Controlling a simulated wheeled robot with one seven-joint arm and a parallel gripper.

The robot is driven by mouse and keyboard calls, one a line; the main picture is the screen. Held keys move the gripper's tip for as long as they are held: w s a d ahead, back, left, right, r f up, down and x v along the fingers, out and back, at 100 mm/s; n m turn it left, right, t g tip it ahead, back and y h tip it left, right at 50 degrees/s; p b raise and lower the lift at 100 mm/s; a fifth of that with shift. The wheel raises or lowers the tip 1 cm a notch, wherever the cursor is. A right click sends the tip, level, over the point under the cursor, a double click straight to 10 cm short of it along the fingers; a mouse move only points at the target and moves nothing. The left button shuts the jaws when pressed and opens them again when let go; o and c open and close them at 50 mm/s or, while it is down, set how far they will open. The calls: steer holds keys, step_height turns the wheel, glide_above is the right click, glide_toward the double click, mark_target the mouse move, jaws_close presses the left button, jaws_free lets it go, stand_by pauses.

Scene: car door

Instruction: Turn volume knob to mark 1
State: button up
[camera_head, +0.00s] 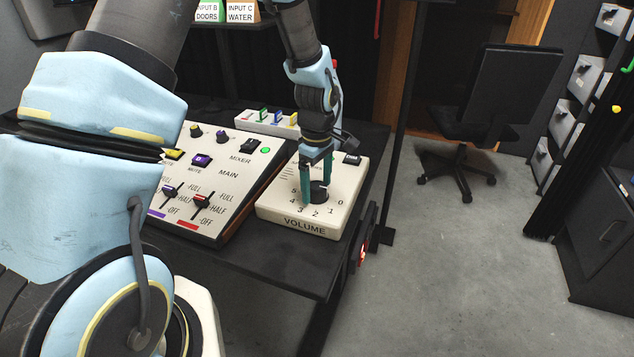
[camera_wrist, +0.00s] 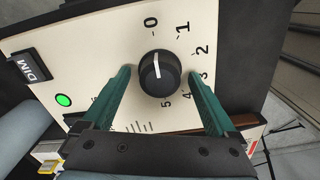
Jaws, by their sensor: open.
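The volume knob (camera_head: 319,192) is a black round dial on a cream box (camera_head: 271,210) labelled VOLUME, with numbers 0 to 5 around it. In the wrist view, the knob (camera_wrist: 159,74) has a white pointer line aimed at or very near 0; the mark 1 (camera_wrist: 183,28) is to the right of that. My gripper (camera_head: 316,181) points down at the box with its green fingers open. In the wrist view, my gripper (camera_wrist: 160,71) has one finger on each side of the knob, with visible gaps between fingers and knob.
A mixer panel (camera_head: 215,190) with sliders and buttons stands directly left of the volume box. A DIM switch (camera_wrist: 29,68) and a lit green lamp (camera_wrist: 63,100) are on the volume box. A small panel with coloured switches (camera_head: 267,121) is behind. The dark table (camera_head: 300,262) has bare room in front.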

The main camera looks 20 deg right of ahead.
steer(key=shift+c, duration=0.3)
steer(key=c, duration=1.3)
steer(key=shift+m, duration=3.5)
steer(key=o, duration=1.4)
steer(key=shift+c, duration=0.2)
steer(key=shift+r, duration=0.1)
